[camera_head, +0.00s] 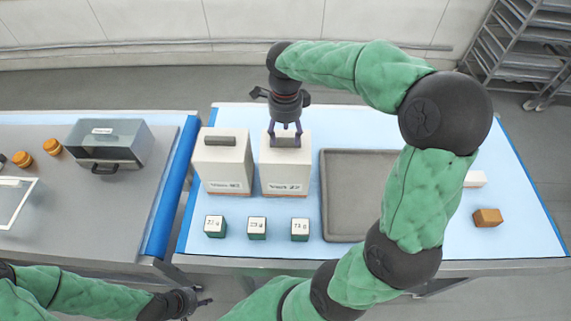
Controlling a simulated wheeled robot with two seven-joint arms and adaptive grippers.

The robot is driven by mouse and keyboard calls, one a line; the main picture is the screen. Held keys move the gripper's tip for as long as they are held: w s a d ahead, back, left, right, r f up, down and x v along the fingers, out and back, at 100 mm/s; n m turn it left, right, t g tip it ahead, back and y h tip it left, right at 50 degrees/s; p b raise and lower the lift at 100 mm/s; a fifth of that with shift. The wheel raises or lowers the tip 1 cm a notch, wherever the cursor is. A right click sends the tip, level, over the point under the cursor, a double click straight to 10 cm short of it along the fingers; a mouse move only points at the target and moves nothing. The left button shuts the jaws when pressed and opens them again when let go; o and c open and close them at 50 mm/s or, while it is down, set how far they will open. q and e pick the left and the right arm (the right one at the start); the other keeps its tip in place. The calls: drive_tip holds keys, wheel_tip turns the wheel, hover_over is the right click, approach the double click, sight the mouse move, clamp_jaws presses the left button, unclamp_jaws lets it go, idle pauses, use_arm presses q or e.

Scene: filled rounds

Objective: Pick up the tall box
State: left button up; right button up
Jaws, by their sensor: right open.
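Several small green cubes with white labelled tops (257,228) stand in front of the boxes. An empty grey tray (338,195) lies to the right, partly behind my right arm. A brown block (487,217) sits further right. A clear-fronted bin (110,143) stands on the left counter.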

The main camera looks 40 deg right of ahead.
wheel_tip(320, 180, down, 2)
drive_tip(key=shift+f, duration=0.15)
clamp_jaws()
drive_tip(key=shift+w, duration=0.1)
idle(0.3)
